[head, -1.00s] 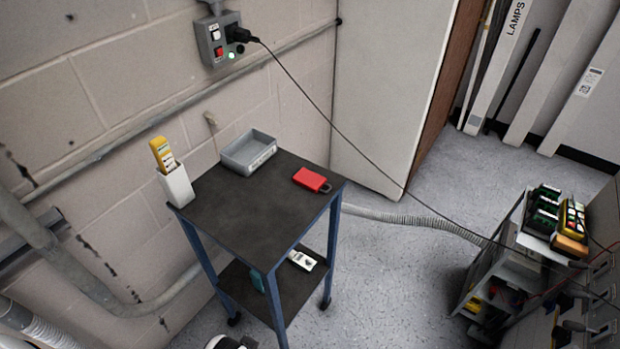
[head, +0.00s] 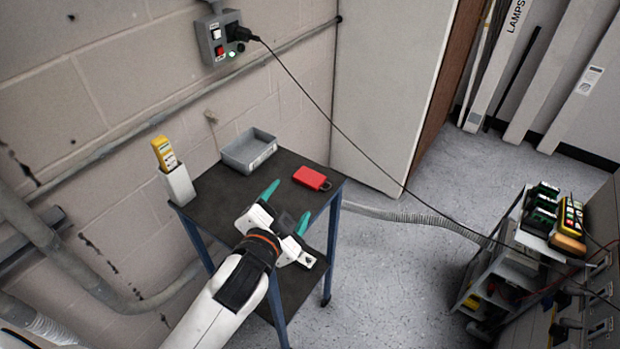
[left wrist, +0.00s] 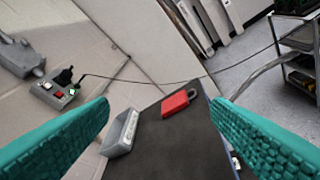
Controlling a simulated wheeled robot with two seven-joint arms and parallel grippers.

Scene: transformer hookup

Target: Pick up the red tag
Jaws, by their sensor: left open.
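The red tag (head: 311,178) lies flat on the dark top of the small blue-legged cart (head: 215,203), near its right far edge. A dark loop shows at its right end. In the left wrist view the red tag (left wrist: 178,103) lies beyond and between the two teal fingers. My left gripper (head: 289,204) is open and empty. It is at the near side of the cart top, short of the tag and not touching it. My right gripper does not show.
A grey tray (head: 249,151) sits at the cart's back edge. A white holder with a yellow device (head: 165,155) stands at its left corner. A black cable (head: 335,125) runs from the wall switch box (head: 218,38) to the right. Another cart with devices (head: 545,235) stands at right.

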